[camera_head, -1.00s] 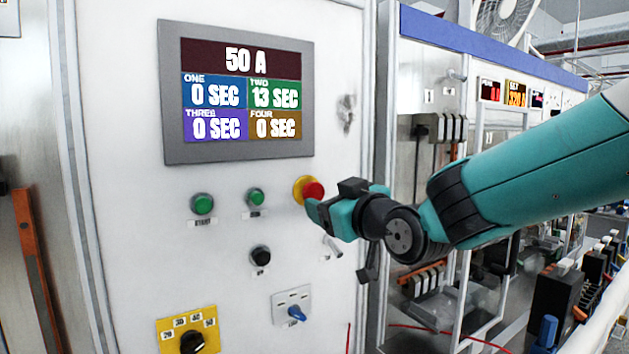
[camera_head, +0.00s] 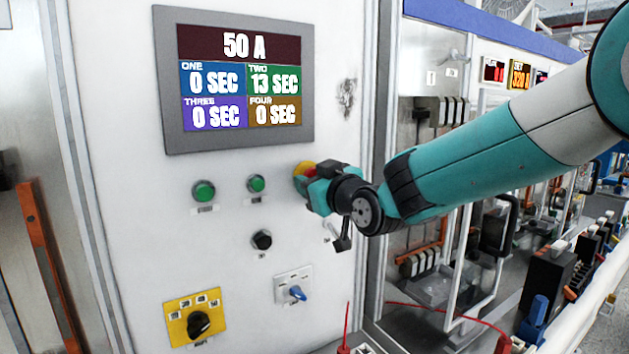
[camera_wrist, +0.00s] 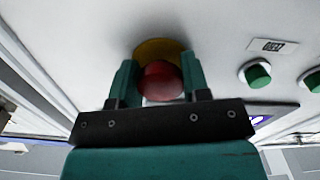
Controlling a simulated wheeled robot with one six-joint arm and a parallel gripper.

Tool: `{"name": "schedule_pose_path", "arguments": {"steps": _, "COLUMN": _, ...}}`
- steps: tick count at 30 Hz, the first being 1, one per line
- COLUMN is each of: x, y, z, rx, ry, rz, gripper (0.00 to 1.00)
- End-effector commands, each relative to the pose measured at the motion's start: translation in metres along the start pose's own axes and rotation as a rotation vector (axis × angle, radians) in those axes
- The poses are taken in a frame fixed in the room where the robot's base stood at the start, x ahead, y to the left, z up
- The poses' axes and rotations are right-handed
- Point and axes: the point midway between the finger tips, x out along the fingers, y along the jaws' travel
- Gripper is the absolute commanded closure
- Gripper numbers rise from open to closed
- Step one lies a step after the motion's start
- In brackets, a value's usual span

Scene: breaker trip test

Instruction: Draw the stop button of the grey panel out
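The grey panel (camera_head: 120,120) stands upright on the left in the head view. Its stop button is a red mushroom head on a yellow ring (camera_head: 302,169), partly hidden by my gripper (camera_head: 313,189). In the wrist view the red button (camera_wrist: 161,82) lies between the two teal fingers of my gripper (camera_wrist: 160,75), with the yellow ring (camera_wrist: 160,48) behind it. The fingers stand apart, one on each side of the red head and very near it. I cannot tell whether they press on it.
Two green buttons (camera_head: 203,192) (camera_head: 256,184), a black knob (camera_head: 262,240), a blue-handled switch (camera_head: 297,293) and a yellow-plated selector (camera_head: 199,323) are on the same panel. A screen (camera_head: 240,82) is above. Glass-fronted cabinets (camera_head: 428,140) stand to the right.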

Motion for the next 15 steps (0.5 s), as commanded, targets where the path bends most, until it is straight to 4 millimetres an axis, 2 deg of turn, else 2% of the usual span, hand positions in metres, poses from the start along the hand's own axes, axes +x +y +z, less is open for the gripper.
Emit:
{"name": "schedule_pose_path", "arguments": {"steps": 5, "x": -0.002, "y": 0.000, "z": 0.002, "rx": 0.000, "ry": 0.000, "rz": 0.000, "gripper": 1.00}}
{"name": "schedule_pose_path", "arguments": {"steps": 15, "x": -0.019, "y": 0.000, "z": 0.001, "rx": 0.000, "ry": 0.000, "rz": 0.000, "gripper": 1.00}}
